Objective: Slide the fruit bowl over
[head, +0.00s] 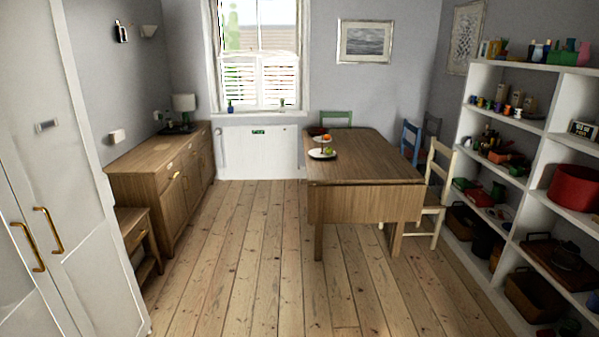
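A wooden table (365,160) stands across the room, right of the middle in the head view. Near its left edge is a white two-tiered stand (322,154) with small orange and other coloured items on it, which look like fruit. Just behind it is a small dark red bowl-like thing (316,131); its contents are too small to tell. I cannot tell which of these is the fruit bowl. My gripper is not in view.
Bare floorboards (240,260) lie clear up to the table. A wooden sideboard (160,165) with a lamp (184,104) and a tall white cupboard (75,190) line the left. Chairs, including a cream one (437,185), flank the table's right side. White shelves (540,150) stand at right.

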